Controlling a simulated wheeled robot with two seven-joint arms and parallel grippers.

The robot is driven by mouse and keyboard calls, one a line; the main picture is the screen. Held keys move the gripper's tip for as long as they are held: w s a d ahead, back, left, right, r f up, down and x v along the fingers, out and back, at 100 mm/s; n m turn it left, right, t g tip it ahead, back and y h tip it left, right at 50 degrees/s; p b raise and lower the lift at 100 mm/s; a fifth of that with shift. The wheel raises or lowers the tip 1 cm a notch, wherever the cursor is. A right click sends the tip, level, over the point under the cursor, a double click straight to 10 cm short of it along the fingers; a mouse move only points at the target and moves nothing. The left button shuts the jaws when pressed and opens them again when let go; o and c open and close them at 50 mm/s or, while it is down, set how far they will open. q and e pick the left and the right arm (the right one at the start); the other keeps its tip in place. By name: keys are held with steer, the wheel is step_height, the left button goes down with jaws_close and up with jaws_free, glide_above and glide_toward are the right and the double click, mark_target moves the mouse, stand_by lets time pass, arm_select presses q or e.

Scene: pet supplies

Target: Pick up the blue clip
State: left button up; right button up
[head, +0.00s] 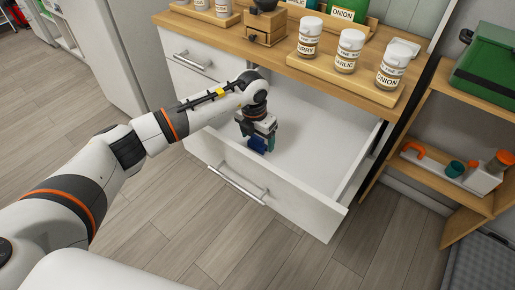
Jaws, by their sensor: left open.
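My left gripper (263,145) reaches down into the open white drawer (302,133) near its left side. It is open. A small blue thing (257,144), likely the blue clip, shows at its fingertips. I cannot tell whether it lies between the fingers or touches them, since the gripper hides part of it. My right gripper is not in view.
The wooden counter (229,29) above the drawer holds white spice jars (350,50) and a small wooden grinder (265,25). A wooden shelf (451,177) stands at right. The drawer's right part is clear.

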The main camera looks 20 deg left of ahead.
arm_select(q)
steer(key=shift+f, duration=0.15)
steer(key=c, duration=1)
